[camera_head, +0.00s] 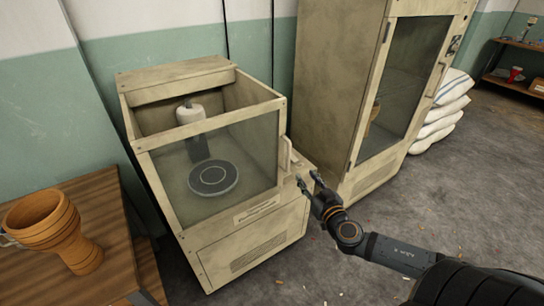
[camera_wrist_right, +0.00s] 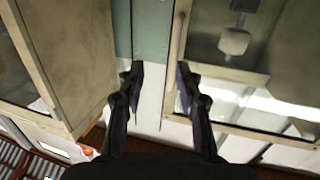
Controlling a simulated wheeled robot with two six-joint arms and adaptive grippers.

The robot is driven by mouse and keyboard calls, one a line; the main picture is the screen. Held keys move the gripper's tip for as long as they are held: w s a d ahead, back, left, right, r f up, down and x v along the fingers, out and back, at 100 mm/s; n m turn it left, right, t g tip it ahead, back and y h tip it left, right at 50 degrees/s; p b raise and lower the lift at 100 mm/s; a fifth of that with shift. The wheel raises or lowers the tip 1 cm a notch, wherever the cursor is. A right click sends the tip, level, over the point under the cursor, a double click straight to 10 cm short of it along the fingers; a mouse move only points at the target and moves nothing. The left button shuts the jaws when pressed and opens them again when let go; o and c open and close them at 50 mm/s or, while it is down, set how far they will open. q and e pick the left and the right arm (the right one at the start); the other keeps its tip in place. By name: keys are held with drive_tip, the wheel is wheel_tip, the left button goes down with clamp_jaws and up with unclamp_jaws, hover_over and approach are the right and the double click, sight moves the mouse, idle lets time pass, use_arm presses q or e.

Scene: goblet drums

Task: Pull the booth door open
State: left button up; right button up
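The booth (camera_head: 170,220) is a worn beige cabinet with a glazed front door (camera_head: 235,150), which looks shut. Its pale upright handle (camera_head: 287,153) is at the door's right edge. Through the glass a round dark turntable and a white cylindrical part show. My right gripper (camera_head: 307,181) is open and empty, just right of and below the handle, apart from it. In the right wrist view the open fingers (camera_wrist_right: 158,80) have the booth's handle edge (camera_wrist_right: 177,35) near the right finger; whether they touch cannot be told.
A tall beige cabinet (camera_head: 335,100) with a glass door stands to the right of the booth. A wooden goblet drum (camera_head: 52,228) stands on a wooden table (camera_head: 105,215) at left. White sacks (camera_head: 438,118) are stacked beyond the cabinet. Open floor lies in front, with small scraps.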

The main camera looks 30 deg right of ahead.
sight(289, 157)
drive_tip(key=shift+t+y, duration=0.3)
drive_tip(key=shift+y, duration=0.1)
drive_tip(key=w, duration=0.2)
drive_tip(key=w+a+r+b, duration=0.1)
drive_tip(key=w, duration=0.1)
drive_tip(key=w+r+b, duration=0.1)
drive_tip(key=shift+w+a+r, duration=0.1)
drive_tip(key=shift+w+a, duration=0.1)
drive_tip(key=shift+w, duration=0.2)
drive_tip(key=w, duration=0.3)
drive_tip(key=w+p, duration=0.1)
drive_tip(key=shift+w+d, duration=0.3)
drive_tip(key=shift+w, duration=0.05)
use_arm(q)
drive_tip(key=shift+w+f, duration=0.35)
drive_tip(key=shift+w, duration=0.4)
use_arm(e)
drive_tip(key=shift+c, duration=0.3)
use_arm(q)
drive_tip(key=shift+d, duration=0.1)
use_arm(e)
clamp_jaws()
